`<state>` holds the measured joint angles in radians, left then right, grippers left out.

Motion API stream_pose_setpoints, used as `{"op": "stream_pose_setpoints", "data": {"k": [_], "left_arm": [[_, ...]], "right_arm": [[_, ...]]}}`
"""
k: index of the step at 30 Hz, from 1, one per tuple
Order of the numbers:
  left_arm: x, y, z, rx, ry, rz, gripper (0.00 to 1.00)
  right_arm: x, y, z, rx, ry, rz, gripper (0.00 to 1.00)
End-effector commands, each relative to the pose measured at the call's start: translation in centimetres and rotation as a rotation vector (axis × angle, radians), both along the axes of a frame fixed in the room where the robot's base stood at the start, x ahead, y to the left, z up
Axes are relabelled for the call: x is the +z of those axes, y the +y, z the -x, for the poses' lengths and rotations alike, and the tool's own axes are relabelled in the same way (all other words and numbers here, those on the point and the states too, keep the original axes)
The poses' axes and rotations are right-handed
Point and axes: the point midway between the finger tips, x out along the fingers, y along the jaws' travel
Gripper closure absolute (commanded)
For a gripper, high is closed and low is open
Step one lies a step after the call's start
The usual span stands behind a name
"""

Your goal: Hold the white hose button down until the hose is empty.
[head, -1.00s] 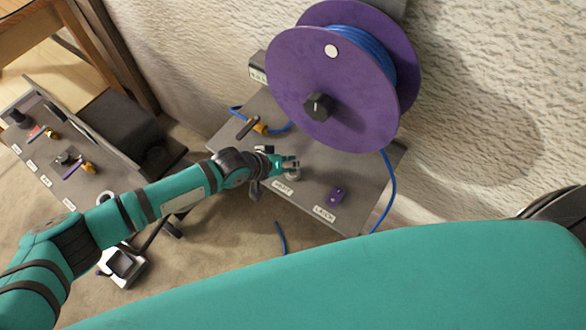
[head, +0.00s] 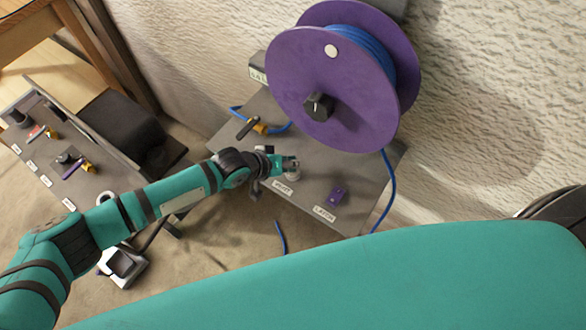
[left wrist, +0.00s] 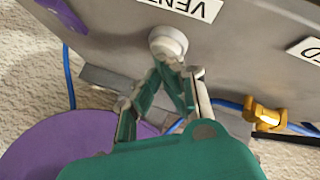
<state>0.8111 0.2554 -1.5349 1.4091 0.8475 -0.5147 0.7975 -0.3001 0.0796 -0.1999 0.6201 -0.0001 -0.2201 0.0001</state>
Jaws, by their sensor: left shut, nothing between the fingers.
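The round white button (left wrist: 168,42) stands on the grey panel beside the VENT label (left wrist: 192,8) in the left wrist view. In the head view the button (head: 292,175) shows just under my left fingertips. My left gripper (head: 290,163) is shut and empty. In the left wrist view its fingertips (left wrist: 172,68) meet at the button's near edge; I cannot tell whether they press it. The purple reel (head: 335,90) carries blue hose (head: 358,45) above the panel. My right gripper is not in view.
A purple latch piece (head: 337,194) sits on the panel (head: 235,140) right of the button. A yellow-brass fitting (head: 260,128) with blue hose is at the panel's left. A second grey panel (head: 40,165) with small controls stands at the far left.

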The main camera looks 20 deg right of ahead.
Motion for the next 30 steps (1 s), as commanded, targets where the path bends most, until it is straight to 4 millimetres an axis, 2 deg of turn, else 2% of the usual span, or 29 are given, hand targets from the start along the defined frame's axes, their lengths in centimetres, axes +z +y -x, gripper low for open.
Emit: {"op": "stream_pose_setpoints", "data": {"k": [10,21,30], "left_arm": [[0.1,0.1,0.0,0.000,0.001,-0.003,1.00],[1.9,0.0,0.0,0.000,0.000,-0.001,1.00],[1.9,0.0,0.0,0.001,0.000,-0.001,1.00]], "right_arm": [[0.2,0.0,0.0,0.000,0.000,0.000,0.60],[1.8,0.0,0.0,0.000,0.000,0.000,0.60],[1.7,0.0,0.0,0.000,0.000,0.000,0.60]]}}
